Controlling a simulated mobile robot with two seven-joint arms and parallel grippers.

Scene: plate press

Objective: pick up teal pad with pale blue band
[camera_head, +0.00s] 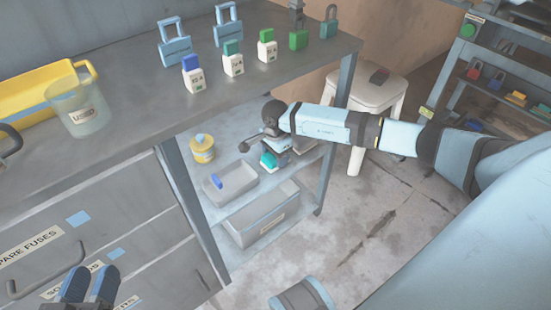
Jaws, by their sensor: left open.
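A small teal piece (268,160) shows on the lower shelf just below the end of my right arm; it is partly covered and I cannot make out a pale blue band on it. I cannot tell which is the named pad. My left gripper (90,274) is open at the bottom left, in front of the drawers, far from both. My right gripper (275,135) is at the lower shelf by the small teal piece; its fingers are not clear.
Several white-bodied tags with coloured tops, a clear cup (80,112) and a yellow bin (38,92) stand on the bench. Below are a yellow tin (202,148) and grey trays (262,222). A white stool (365,95) stands behind my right arm.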

